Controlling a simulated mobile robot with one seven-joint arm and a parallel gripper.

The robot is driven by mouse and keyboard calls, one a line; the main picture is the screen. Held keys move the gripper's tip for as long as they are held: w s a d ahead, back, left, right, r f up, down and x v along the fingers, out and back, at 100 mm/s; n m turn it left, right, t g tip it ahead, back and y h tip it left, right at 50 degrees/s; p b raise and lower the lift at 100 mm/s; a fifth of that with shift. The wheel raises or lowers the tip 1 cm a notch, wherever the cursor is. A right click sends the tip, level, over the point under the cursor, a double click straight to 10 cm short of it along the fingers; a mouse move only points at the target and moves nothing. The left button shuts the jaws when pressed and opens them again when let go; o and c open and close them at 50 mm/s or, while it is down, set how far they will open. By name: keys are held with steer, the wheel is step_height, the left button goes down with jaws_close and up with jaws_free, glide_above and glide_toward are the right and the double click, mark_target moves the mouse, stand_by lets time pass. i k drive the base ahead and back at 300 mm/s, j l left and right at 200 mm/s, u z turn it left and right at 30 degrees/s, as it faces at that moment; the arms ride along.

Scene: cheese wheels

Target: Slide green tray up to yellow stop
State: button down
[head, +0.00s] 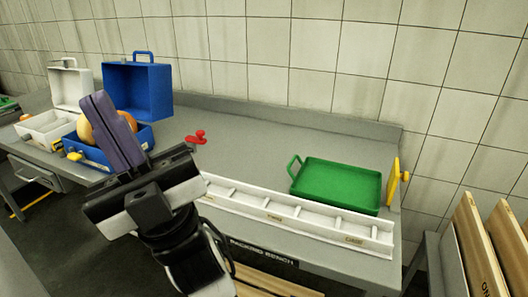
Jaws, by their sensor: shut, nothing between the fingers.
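The green tray (340,184) lies flat and empty on the right part of the grey bench, with its loop handle at its left end. The yellow stop (396,181) stands upright at the bench's right edge, just right of the tray. A thin gap seems to show between them, but I cannot tell it surely. My gripper (97,100) is shut and empty at the left, in front of the blue toolbox and well away from the tray. My arm and gripper hide part of the bench and of that box.
A white divided rail (295,218) runs along the bench's front edge, before the tray. A blue open case (137,90) with orange round things and a white open case (70,88) stand at left. A red knobbed piece (197,137) lies mid-bench. Wooden boards (478,235) stand at right.

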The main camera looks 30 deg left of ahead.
mark_target(348, 187)
steer(key=j+u, duration=0.45)
steer(key=j, duration=1.65)
steer(key=i+j+u, duration=0.1)
steer(key=i+j, duration=0.25)
steer(key=j, duration=0.2)
steer(key=i, duration=0.65)
